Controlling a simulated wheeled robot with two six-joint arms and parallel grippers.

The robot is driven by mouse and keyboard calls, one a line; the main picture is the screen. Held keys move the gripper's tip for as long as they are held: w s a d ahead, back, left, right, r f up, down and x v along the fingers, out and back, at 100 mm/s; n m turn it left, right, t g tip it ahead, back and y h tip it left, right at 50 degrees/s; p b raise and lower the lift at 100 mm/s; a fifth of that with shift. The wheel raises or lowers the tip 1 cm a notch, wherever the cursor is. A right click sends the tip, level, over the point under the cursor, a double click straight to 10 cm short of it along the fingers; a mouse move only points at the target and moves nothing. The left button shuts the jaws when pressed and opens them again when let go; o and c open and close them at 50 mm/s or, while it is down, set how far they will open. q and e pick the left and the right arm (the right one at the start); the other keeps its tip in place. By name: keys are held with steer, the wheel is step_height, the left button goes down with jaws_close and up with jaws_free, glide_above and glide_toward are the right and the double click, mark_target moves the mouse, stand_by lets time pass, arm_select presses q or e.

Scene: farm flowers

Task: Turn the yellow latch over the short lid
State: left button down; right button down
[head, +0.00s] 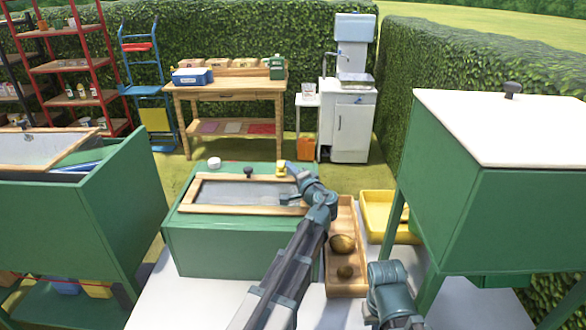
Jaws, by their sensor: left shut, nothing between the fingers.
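A green box (215,247) stands on the white table in front of me. Its lid (222,192) has a wooden frame, a grey panel and a dark knob (248,172), and lies shut. The small yellow latch (281,169) stands upright at the lid's far edge, right of the knob. My left gripper (291,170) is shut and empty, just right of the latch. I cannot tell whether it touches the latch. My left arm crosses the box's right front corner. Part of my right arm shows at the bottom right; its gripper is not in view.
A wooden tray (346,213) with brown round things lies right of the box, with a yellow tray (378,213) behind it. A white-topped green cabinet (500,215) rises at the right. An open green bin (75,205) stands at the left. A white round piece (214,163) sits at the box's far left.

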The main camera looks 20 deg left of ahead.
arm_select(q)
steer(key=shift+s+a+f, duration=0.1)
steer(key=shift+s+a, duration=0.25)
steer(key=shift+a, duration=0.05)
arm_select(e)
steer(key=shift+f, duration=0.1)
arm_select(q)
steer(key=shift+w+d, duration=0.1)
arm_select(e)
steer(key=shift+d, duration=0.1)
arm_select(q)
steer(key=v, duration=1.4)
steer(key=shift+w+d+p, duration=0.1)
steer(key=shift+w+p, duration=0.1)
steer(key=shift+p, duration=0.15)
arm_select(e)
steer(key=shift+r, duration=0.45)
